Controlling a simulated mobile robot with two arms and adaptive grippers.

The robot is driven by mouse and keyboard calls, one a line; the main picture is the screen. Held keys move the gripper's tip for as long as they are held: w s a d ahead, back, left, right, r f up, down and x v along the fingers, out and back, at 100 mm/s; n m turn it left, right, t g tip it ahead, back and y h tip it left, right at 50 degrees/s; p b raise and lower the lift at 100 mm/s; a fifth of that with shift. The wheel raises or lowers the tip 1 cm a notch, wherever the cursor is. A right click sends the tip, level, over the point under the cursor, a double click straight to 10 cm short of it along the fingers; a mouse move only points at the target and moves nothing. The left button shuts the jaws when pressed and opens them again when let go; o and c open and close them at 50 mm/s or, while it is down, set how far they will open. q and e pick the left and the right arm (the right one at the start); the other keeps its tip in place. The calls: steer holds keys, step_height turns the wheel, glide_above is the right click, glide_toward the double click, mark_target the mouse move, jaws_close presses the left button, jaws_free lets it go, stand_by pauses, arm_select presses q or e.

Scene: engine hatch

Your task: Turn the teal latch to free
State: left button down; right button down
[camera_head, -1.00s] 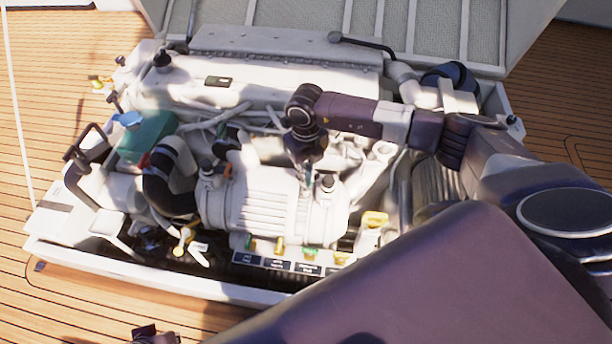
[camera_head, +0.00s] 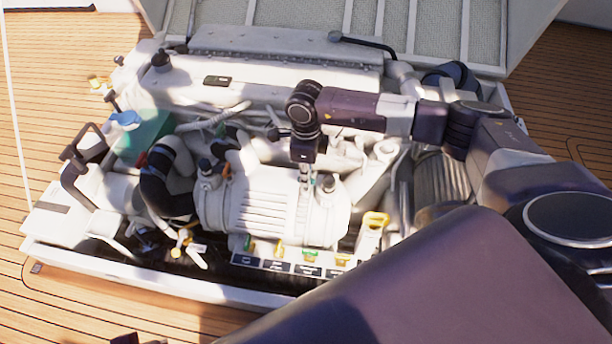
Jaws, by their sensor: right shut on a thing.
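My right gripper (camera_head: 306,180) reaches straight down onto the right part of the white ribbed engine housing (camera_head: 262,208).
Several green and yellow handles stand above dark label plates (camera_head: 307,270) in front of the housing. A teal box (camera_head: 143,138) with a blue cap sits at left among black hoses (camera_head: 165,180). White hatch walls surround the engine. The wooden deck (camera_head: 90,300) is clear.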

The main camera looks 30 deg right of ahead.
steer(key=shift+n, duration=0.3)
steer(key=c, duration=2)
jaws_free()
steer(key=shift+c, duration=0.2)
step_height(320, 180, up, 12)
